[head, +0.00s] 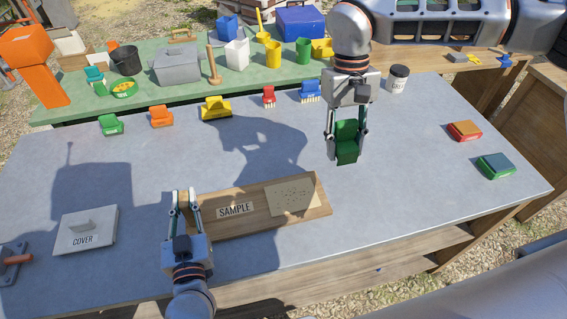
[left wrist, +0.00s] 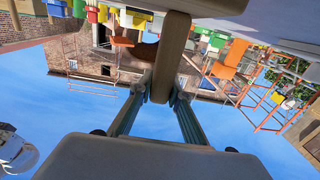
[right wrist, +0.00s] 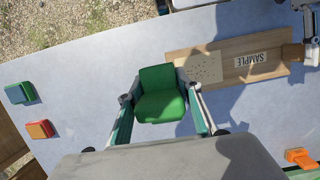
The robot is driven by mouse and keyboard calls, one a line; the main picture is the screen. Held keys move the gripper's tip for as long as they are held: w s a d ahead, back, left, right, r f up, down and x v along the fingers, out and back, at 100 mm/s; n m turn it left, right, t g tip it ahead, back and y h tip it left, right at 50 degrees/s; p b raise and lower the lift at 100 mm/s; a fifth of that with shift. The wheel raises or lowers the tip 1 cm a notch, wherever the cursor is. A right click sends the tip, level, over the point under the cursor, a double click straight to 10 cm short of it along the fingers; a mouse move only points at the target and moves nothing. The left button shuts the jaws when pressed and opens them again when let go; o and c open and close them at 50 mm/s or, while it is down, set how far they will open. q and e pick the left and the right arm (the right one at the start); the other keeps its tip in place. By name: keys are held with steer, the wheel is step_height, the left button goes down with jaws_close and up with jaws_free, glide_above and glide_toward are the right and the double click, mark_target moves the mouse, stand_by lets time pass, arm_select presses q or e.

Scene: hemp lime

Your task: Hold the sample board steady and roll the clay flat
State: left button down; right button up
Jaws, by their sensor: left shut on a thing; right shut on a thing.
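The wooden sample board (head: 252,223) lies on the table's near side, with a white "SAMPLE" label and a pale speckled patch (head: 292,197) on its right part. I cannot tell whether this patch is the clay. My left gripper (head: 183,194) is shut on the board's left end; the right wrist view shows a brown block there (right wrist: 292,52). My right gripper (head: 346,158) is shut on a green tool (head: 346,138), held above the table beyond the board's right end. The tool's underside is hidden. No roller shape is clear.
A grey cover plate (head: 85,231) lies at left. Green (head: 111,124), orange (head: 161,116), yellow (head: 216,108), red (head: 269,96) and blue (head: 310,91) tools line the back. Two blocks (head: 495,166) and a jar (head: 397,78) are at right. The table's middle is clear.

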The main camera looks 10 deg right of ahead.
stand_by(0.3)
steer(key=a+f, duration=0.4)
steer(key=a, duration=0.4)
steer(key=a+f, duration=0.4)
steer(key=a, duration=0.4)
steer(key=shift+w+f, duration=0.2)
steer(key=shift+f, duration=1.35)
steer(key=shift+w+f, duration=0.15)
steer(key=shift+f, duration=1.4)
steer(key=shift+w+x, duration=0.25)
steer(key=shift+x, duration=0.8)
steer(key=shift+f, duration=0.1)
